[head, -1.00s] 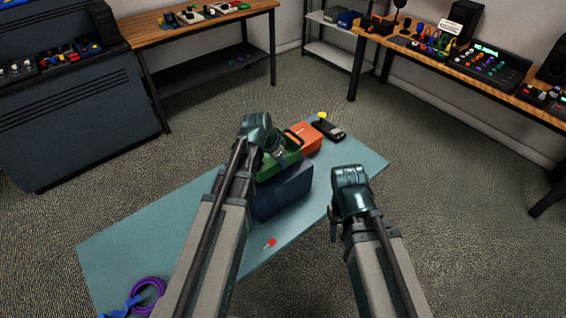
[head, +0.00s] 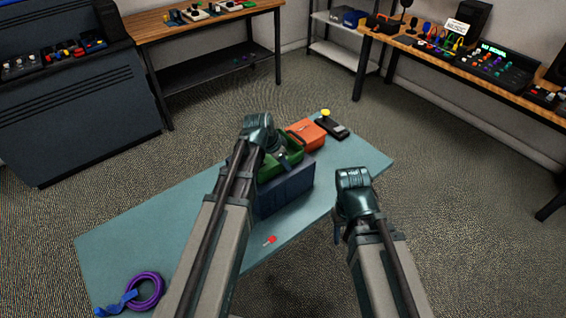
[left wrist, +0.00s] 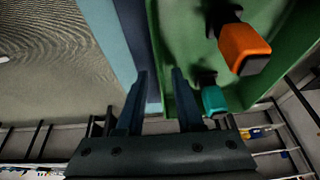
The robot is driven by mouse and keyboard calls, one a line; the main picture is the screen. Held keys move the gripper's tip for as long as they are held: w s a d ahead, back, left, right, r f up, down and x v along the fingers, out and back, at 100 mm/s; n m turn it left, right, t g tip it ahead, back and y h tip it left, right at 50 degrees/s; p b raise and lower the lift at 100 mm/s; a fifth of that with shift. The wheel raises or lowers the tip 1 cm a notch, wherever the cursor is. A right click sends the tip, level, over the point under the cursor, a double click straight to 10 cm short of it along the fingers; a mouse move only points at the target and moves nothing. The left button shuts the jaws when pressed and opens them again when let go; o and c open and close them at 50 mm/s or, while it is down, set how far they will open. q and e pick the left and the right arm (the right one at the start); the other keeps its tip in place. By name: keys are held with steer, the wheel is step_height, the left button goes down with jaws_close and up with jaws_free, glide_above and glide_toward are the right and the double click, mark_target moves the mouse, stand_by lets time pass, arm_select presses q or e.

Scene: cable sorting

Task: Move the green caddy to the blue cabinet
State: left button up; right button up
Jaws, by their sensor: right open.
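The green caddy (head: 287,158) is on the blue-grey table, tucked between a navy box and an orange box, with a dark handle on top. In the left wrist view the caddy (left wrist: 180,30) shows from above, with an orange item and a teal item inside. My left gripper (head: 275,150) is at the caddy. Its fingers (left wrist: 159,85) are apart at the caddy's near wall, and I cannot tell whether they grip it. My right gripper (head: 338,232) is open and empty at the table's right front edge. A large blue-grey cabinet (head: 75,115) stands at the far left.
The navy box (head: 286,188) stands in front of the caddy, and the orange box (head: 306,133) behind it. A small black device (head: 330,127) is at the far corner. A purple cable (head: 147,292) and a red-tipped item (head: 269,240) lie on the table (head: 160,225). Open floor lies beyond.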

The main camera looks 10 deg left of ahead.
arm_select(q)
steer(key=shift+r, duration=0.1)
steer(key=p+v, duration=1.1)
steer(key=v, duration=0.1)
steer(key=s+d+f+n+g+y, duration=0.1)
steer(key=s+d+n+g+y, duration=0.2)
steer(key=s+d, duration=1)
steer(key=s+g+y, duration=0.1)
steer(key=s, duration=0.3)
steer(key=shift+d+f+n, duration=0.2)
steer(key=shift+f+n, duration=0.05)
steer(key=shift+n, duration=0.15)
steer(key=shift+f+b, duration=0.45)
steer(key=shift+f, duration=0.1)
